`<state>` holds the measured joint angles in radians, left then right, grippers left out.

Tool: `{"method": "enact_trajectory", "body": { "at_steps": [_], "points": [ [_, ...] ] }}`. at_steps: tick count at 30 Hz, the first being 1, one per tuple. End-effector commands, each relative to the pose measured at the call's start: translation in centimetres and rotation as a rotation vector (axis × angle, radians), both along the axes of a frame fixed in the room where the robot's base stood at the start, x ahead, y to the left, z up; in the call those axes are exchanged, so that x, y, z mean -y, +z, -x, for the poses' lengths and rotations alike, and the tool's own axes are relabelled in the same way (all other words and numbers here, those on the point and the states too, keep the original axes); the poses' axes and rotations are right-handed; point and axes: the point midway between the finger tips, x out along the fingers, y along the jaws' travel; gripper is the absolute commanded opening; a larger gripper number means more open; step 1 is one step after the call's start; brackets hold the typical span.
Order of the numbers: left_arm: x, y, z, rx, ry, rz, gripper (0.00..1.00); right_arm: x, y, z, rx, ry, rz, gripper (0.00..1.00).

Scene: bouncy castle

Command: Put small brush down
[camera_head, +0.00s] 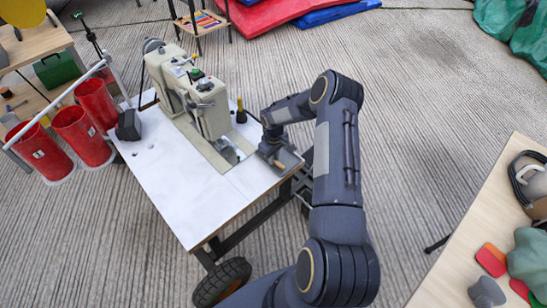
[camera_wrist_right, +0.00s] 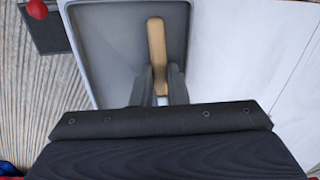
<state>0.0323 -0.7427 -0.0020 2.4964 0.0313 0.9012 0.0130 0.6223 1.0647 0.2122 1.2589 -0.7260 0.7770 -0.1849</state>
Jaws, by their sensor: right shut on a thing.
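The small brush shows as a pale wooden handle (camera_wrist_right: 156,45) in the right wrist view; its bristles cannot be made out. My right gripper (camera_wrist_right: 158,72) is shut on the handle, with one dark finger on each side. The brush is over a shallow grey tray (camera_wrist_right: 105,45); I cannot tell whether it touches the tray floor. In the head view my right gripper (camera_head: 271,148) is over the right edge of the white table (camera_head: 165,190), at the grey tray (camera_head: 289,160). My left gripper is not in view.
A cream sewing machine (camera_head: 205,103) stands on the table, left of my right gripper. A dark item with a yellow top (camera_head: 240,111) stands close behind the gripper. Red buckets (camera_head: 78,133) hang at the left. Another table (camera_head: 470,235) is at the right.

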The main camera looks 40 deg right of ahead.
Motion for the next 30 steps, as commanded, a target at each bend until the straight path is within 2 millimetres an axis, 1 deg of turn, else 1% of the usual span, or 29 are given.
{"method": "enact_trajectory", "body": {
  "at_steps": [5,9,10,12,20,23,26,30],
  "points": [
    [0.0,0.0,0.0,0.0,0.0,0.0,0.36,0.0,0.1,0.0,0.001,0.0,0.001,0.0],
    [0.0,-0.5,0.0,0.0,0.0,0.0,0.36,0.0,-0.4,0.0,0.001,0.0,0.001,0.0],
    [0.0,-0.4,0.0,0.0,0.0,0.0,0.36,0.0,-0.2,0.0,0.001,0.0,0.001,0.16],
    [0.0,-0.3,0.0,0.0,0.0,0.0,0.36,0.0,-0.2,0.0,0.001,0.0,0.001,0.23],
    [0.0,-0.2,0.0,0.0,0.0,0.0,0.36,0.0,-0.1,0.0,0.001,0.0,0.001,0.23],
    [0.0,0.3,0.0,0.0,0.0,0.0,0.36,0.0,0.6,0.0,0.002,0.0,0.001,0.23],
    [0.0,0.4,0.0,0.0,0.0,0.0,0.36,0.0,2.0,-0.1,0.002,0.0,0.002,0.23],
    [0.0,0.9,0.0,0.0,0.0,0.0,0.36,0.1,5.2,-0.1,0.003,0.0,0.002,0.23]
  ]
}}
